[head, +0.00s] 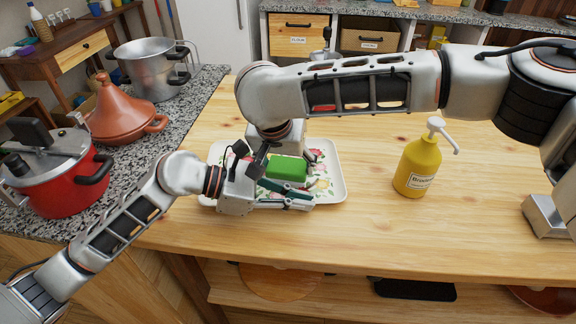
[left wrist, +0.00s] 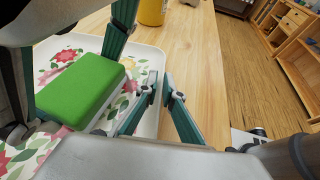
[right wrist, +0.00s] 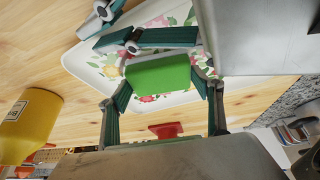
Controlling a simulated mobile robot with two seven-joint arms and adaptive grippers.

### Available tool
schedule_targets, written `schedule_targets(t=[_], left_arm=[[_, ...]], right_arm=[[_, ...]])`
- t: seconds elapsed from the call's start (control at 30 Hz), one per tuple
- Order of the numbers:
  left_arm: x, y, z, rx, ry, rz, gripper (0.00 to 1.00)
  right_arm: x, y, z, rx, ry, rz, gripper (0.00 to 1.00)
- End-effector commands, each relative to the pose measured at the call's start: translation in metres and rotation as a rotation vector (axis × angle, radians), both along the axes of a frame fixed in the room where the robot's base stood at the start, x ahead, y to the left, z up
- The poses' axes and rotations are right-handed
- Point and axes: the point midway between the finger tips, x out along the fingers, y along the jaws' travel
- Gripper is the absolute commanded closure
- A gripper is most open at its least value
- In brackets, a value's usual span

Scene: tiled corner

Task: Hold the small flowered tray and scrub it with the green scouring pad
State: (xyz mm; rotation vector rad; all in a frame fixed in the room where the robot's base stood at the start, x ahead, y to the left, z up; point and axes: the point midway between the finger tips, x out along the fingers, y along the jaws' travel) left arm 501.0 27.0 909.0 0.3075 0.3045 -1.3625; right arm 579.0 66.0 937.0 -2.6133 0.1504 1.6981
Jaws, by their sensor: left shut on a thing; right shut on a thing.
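The small flowered tray (head: 331,172), white with red flowers and green leaves, lies on the wooden counter and is partly covered by my arms. It also shows in the left wrist view (left wrist: 143,57). My left gripper (head: 311,199) is shut on the tray's near rim, seen in the left wrist view (left wrist: 160,88). The green scouring pad (head: 288,169) is a thick block over the middle of the tray. My right gripper (right wrist: 163,80) is shut on the pad (right wrist: 158,76) from its two sides. Whether the pad's underside touches the tray is hidden.
A yellow pump bottle (head: 419,166) stands right of the tray. A red pressure cooker (head: 62,182), a terracotta tagine (head: 121,112) and a steel pot (head: 150,68) stand on the granite top at left. The counter's front right is clear.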

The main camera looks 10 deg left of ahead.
Motion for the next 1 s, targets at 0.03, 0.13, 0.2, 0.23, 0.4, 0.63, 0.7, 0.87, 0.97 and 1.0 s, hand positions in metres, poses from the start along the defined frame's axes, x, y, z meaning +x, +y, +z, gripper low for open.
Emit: schedule_targets(t=[0.03, 0.13, 0.2, 0.23, 0.4, 0.63, 0.7, 0.87, 0.97, 1.0], left_arm=[[-0.025, -0.026, -0.004, -0.004, -0.004, -0.069, 1.0], [-0.025, -0.026, -0.005, -0.004, -0.003, -0.068, 1.0], [-0.024, -0.025, -0.005, -0.004, 0.003, -0.065, 1.0], [-0.024, -0.025, -0.005, -0.004, 0.005, -0.063, 1.0], [-0.02, -0.023, -0.006, -0.002, 0.01, -0.054, 1.0], [-0.018, -0.022, -0.005, -0.002, 0.006, -0.052, 1.0], [-0.018, -0.022, -0.004, -0.003, 0.005, -0.05, 1.0], [-0.015, -0.019, -0.003, -0.003, 0.003, -0.043, 1.0], [-0.014, -0.017, -0.003, -0.001, 0.002, -0.041, 1.0], [-0.014, -0.017, -0.003, 0.0, 0.001, -0.041, 1.0]], right_arm=[[-0.041, 0.055, -0.007, 0.05, 0.033, 0.067, 0.52], [-0.042, 0.062, -0.006, 0.049, 0.034, 0.066, 0.52], [-0.044, 0.067, -0.007, 0.048, 0.036, 0.067, 0.52], [-0.044, 0.068, -0.007, 0.047, 0.037, 0.066, 0.52], [-0.044, 0.071, -0.005, 0.047, 0.036, 0.065, 0.52], [-0.043, 0.064, -0.003, 0.049, 0.037, 0.065, 0.52], [-0.042, 0.058, -0.003, 0.048, 0.037, 0.066, 0.52], [-0.04, 0.044, -0.003, 0.043, 0.035, 0.067, 0.52], [-0.039, 0.037, -0.003, 0.04, 0.035, 0.069, 0.52], [-0.039, 0.035, -0.003, 0.037, 0.034, 0.07, 0.52]])
